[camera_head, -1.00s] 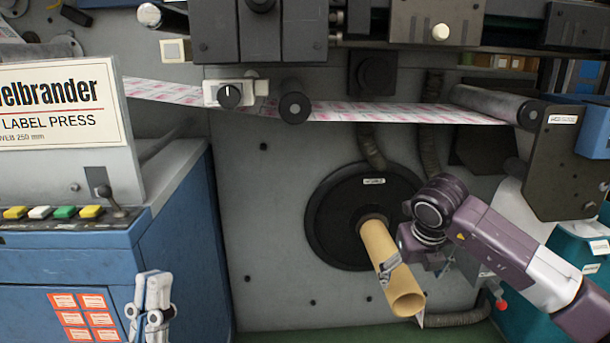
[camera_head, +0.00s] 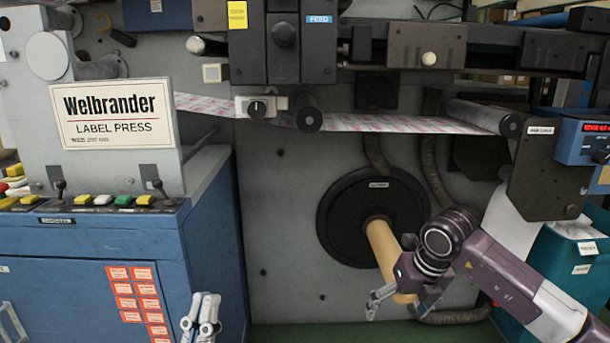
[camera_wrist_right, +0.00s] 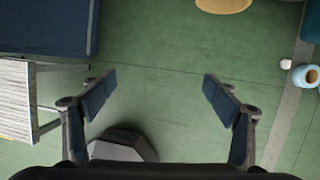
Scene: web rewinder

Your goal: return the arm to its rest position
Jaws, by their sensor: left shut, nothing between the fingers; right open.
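The right arm, purple and white, comes in from the right in the head view. Its gripper (camera_head: 396,303) is in front of the lower end of a tan cardboard core (camera_head: 381,243), which sticks out from a black round disc (camera_head: 345,215). A tan round edge (camera_wrist_right: 224,3), probably the core's end, shows at the top there, apart from the fingers. My left gripper (camera_head: 206,305) is shut and empty at the bottom, in front of the blue cabinet. Its lower part is cut off.
The blue cabinet (camera_head: 70,285) with a button console stands at left. A printed web (camera_head: 390,123) runs across above the disc to a roller (camera_head: 480,115). A teal bin (camera_head: 560,280) is at right.

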